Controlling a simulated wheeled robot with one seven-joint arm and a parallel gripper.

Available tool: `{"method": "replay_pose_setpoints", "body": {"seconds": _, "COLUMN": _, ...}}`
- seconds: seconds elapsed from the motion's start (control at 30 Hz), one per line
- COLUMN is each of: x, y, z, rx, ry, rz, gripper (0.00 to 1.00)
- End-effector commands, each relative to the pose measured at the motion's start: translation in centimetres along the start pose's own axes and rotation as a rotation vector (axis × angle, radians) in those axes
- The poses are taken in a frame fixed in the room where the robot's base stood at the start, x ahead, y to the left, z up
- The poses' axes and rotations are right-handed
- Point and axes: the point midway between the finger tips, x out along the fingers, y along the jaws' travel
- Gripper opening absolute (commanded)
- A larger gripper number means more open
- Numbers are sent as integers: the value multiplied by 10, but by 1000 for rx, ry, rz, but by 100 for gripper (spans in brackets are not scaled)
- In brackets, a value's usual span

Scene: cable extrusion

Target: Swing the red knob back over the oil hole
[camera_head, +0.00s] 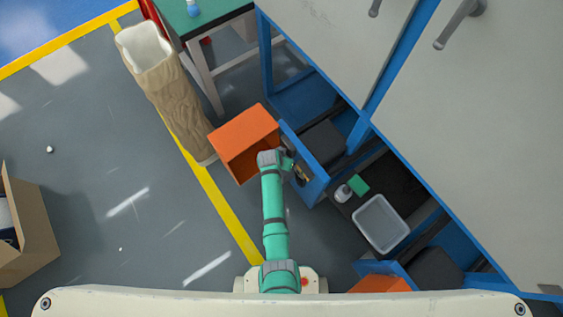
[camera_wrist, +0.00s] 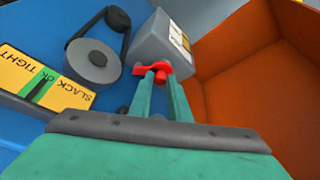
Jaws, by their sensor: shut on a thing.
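The red knob (camera_wrist: 160,69) shows in the wrist view at the tips of my gripper (camera_wrist: 157,76), whose two green fingers are closed on it. It sits at the lower edge of a grey box-shaped housing (camera_wrist: 160,44) with a pale label. The oil hole is not visible; I cannot tell whether the knob covers it. In the head view my gripper (camera_head: 288,164) is by the blue machine panel (camera_head: 304,165), beside an orange bin, and the knob is too small to make out there.
A grey pulley with a black belt (camera_wrist: 93,61) and a yellow SLACK/OK/TIGHT gauge (camera_wrist: 45,80) lie left of the fingers. The open orange bin (camera_head: 243,137) stands close on the other side. A clear tray (camera_head: 381,223) and a white bottle (camera_head: 343,193) are right of the arm.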

Motion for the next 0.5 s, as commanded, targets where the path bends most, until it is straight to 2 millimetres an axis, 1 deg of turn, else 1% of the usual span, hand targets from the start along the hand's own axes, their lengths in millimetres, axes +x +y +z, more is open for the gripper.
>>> {"method": "replay_pose_setpoints", "body": {"seconds": 0.2, "x": 1, "y": -1, "z": -3, "rx": 50, "ry": -1, "rz": 21, "gripper": 0}}
{"method": "replay_pose_setpoints", "body": {"seconds": 0.5, "x": 1, "y": -1, "z": -3, "rx": 63, "ry": -2, "rz": 25, "gripper": 0}}
